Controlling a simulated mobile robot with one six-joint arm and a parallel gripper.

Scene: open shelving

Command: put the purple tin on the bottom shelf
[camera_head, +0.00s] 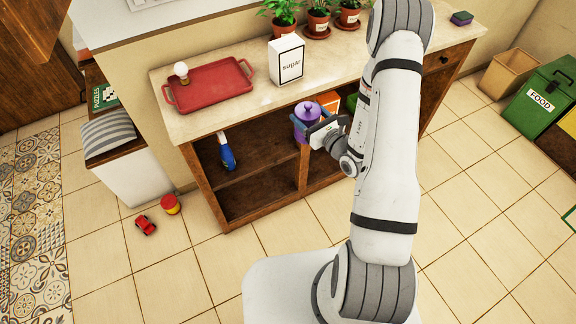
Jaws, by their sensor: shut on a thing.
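The purple tin (307,113) has a knobbed lid and is upright at the front of the shelf unit, just below the countertop edge. My gripper (308,122) is shut on the purple tin, with its fingers around the sides. My wrist hides part of the tin's right side. The shelf unit has an upper shelf (262,158) and a bottom shelf (248,197). The left part of the bottom shelf looks bare; the right part is mostly hidden by my arm.
A blue spray bottle (227,152) stands on the upper shelf at left. An orange box (328,101) is behind the tin. The countertop holds a red tray (209,86), a sugar box (287,60) and potted plants (318,20). A toy car (146,225) lies on the floor.

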